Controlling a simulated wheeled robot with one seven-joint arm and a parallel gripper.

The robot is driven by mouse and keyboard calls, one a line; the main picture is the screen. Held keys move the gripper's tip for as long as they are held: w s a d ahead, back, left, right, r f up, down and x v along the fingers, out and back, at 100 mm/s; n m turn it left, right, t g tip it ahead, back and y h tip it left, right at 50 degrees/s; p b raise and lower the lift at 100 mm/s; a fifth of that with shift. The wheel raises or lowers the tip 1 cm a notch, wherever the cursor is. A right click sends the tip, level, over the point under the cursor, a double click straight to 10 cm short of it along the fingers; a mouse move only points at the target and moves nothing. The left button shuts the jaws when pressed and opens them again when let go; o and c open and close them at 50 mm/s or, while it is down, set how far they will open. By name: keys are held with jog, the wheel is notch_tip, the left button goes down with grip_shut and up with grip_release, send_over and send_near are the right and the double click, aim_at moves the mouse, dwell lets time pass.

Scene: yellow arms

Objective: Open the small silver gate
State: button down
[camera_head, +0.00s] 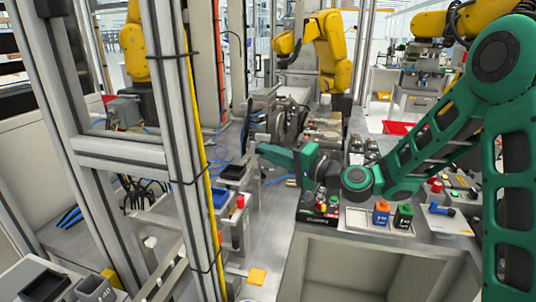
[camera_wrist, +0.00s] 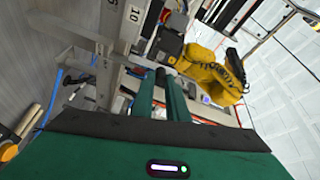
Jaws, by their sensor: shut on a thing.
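My gripper (camera_head: 262,150) is at the end of the green arm, in the middle of the head view. In the wrist view its two green fingers (camera_wrist: 156,78) point away from the camera, close together, with their dark tips at silver metal parts. The small silver gate (camera_head: 247,180) appears to be the thin upright metal piece just below and left of the fingertips in the head view. The gripper is shut on a part of it, but the grip point is small and partly hidden by the fingers. I cannot tell how far the gate stands open.
A tall aluminium post with a yellow strip (camera_head: 180,130) stands left of the gripper. A black tray (camera_head: 232,172) and a blue bin (camera_head: 220,197) sit nearby. A control panel and orange and green blocks (camera_head: 381,213) are on the right bench. Yellow robot arms (camera_head: 332,50) stand behind.

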jog(key=c, duration=1.7)
grip_release()
jog(key=shift+w+d+f, duration=0.15)
jog(key=shift+w+d, duration=0.1)
jog(key=shift+w, duration=0.05)
jog(key=shift+c, duration=0.2)
jog(key=shift+s+a, duration=0.1)
jog(key=shift+s, duration=0.1)
jog(key=v, duration=1)
jog(key=shift+s+d, duration=0.2)
jog(key=shift+d, duration=0.1)
